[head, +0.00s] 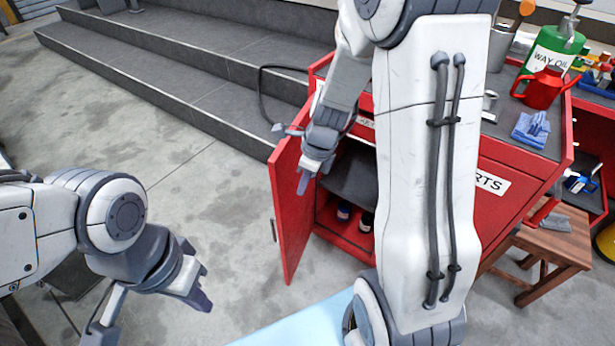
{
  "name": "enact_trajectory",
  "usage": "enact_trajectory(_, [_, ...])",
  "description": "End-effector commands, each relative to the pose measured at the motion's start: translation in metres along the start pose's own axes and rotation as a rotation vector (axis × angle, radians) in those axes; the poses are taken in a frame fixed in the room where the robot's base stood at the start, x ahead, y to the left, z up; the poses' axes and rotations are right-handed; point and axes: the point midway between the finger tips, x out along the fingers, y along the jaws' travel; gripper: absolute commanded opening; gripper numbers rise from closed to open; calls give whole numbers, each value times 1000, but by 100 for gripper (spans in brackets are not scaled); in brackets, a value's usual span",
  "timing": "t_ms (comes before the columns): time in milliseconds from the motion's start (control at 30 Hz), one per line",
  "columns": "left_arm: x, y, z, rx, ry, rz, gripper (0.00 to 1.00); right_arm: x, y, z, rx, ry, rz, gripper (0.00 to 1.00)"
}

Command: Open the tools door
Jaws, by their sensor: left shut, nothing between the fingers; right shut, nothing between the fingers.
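A red cabinet door (288,220) stands swung open at the left side of a red workbench cabinet (500,215). The compartment behind it shows a grey shelf (352,178) and a few small items on the red floor below. A label above the opening is mostly hidden by my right arm, so I cannot read it. My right gripper (308,172) is shut and empty at the upper part of the open door, in front of the opening; I cannot tell whether it touches the door. My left gripper (200,293) is shut and empty, low on the left, apart from the door.
A white label ending in "RTS" (491,182) is on the cabinet front. A red can (543,90), a green oil container (552,50) and a blue cloth (531,128) stand on top. A wooden stool (550,250) is at right. Grey steps (200,75) lie behind; concrete floor is clear at left.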

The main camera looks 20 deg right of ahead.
Motion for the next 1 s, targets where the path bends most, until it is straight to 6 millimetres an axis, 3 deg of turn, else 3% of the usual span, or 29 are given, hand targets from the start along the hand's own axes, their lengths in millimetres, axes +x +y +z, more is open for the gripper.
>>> enact_trajectory(67, [14,-1,1,0,0,0,0,22,0,-1,0,1,2,0])
enact_trajectory(200, [9,-1,0,0,0,0,0,22,0,22,-7,-1,-1,0])
enact_trajectory(400, [10,-1,0,0,0,0,0,26,0,37,-3,0,0,0])
enact_trajectory(833, [9,-1,0,0,0,0,0,25,0,39,2,0,-1,0])
enact_trajectory(1000, [-3,0,0,0,0,0,0,22,-6,38,52,1,-12,0])
